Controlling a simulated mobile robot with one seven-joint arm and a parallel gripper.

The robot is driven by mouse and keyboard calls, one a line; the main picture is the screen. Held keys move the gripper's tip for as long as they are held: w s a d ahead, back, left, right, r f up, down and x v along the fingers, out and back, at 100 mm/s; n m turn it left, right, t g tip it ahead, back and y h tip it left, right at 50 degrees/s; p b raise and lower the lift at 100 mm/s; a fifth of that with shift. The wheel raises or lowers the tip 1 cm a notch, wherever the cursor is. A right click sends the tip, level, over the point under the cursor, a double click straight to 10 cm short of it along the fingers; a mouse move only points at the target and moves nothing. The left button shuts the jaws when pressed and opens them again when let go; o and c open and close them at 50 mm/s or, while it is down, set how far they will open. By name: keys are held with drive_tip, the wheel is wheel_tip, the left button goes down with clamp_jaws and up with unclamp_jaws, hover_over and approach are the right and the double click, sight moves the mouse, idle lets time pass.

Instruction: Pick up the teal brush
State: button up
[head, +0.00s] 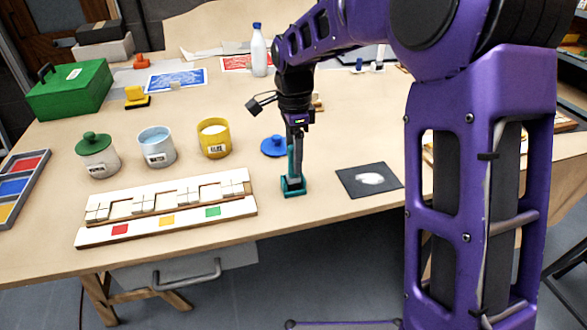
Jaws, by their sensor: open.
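The teal brush (292,187) stands on the table near its front edge, right of the mosaic panel board. Its wide teal base rests on the table and its handle points up. My gripper (296,150) reaches down from above, right over the brush, with its jaws at the upper part of the handle. The jaws are open. The fingers partly cover the handle, so I cannot tell whether they touch it.
A blue lid (273,147) lies just behind and left of the brush. A dark mat (369,181) with white powder lies to the right. The panel board (165,222), a yellow pot (214,152) and a blue-white pot (157,160) stand left. A white bottle (258,58) stands behind.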

wheel_tip(320, 180, down, 4)
drive_tip(key=shift+w+r, duration=0.15)
drive_tip(key=shift+r, duration=0.1)
clamp_jaws()
